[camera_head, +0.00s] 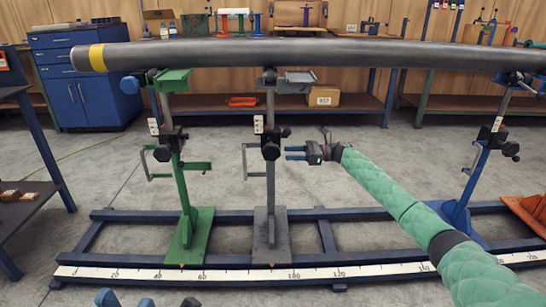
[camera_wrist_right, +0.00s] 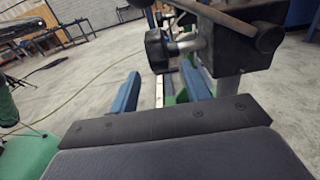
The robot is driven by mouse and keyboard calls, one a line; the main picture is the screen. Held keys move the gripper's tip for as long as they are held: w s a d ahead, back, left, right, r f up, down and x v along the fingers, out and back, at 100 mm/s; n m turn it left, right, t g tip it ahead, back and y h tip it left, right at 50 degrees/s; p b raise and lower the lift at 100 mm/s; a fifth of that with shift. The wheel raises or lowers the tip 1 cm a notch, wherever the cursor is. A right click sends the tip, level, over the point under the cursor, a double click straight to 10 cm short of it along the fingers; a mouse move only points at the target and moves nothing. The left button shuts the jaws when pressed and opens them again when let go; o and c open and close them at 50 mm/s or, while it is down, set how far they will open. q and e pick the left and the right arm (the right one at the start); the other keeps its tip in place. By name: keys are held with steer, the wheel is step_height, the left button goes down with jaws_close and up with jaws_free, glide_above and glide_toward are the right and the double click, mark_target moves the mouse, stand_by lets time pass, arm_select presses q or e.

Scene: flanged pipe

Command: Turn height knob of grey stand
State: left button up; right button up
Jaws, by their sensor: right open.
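The grey stand (camera_head: 271,225) stands mid-frame, with a dark clamp block on its post. A round black knob (camera_head: 270,151) faces me from that block. In the right wrist view the knob (camera_wrist_right: 157,50) sits on a short metal shaft, just beyond the fingertips and roughly between their lines. My right gripper (camera_head: 294,153) is open and empty, right of the knob, its blue fingers pointing left at it with a small gap. My left gripper (camera_head: 126,300) shows only as two separated blue fingertips at the bottom edge; nothing shows between them.
A long grey pipe (camera_head: 300,53) with a yellow band spans the stands. A green stand (camera_head: 187,220) is left, a blue stand (camera_head: 470,195) right. The blue base frame carries a white scale (camera_head: 230,274). A crank handle (camera_head: 250,160) projects left of the grey post.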

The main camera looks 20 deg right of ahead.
mark_target(271, 154)
steer(key=shift+b+x, duration=0.75)
steer(key=shift+x, duration=3.15)
steer(key=shift+f, duration=0.1)
steer(key=shift+c, duration=0.2)
steer(key=c, duration=0.9)
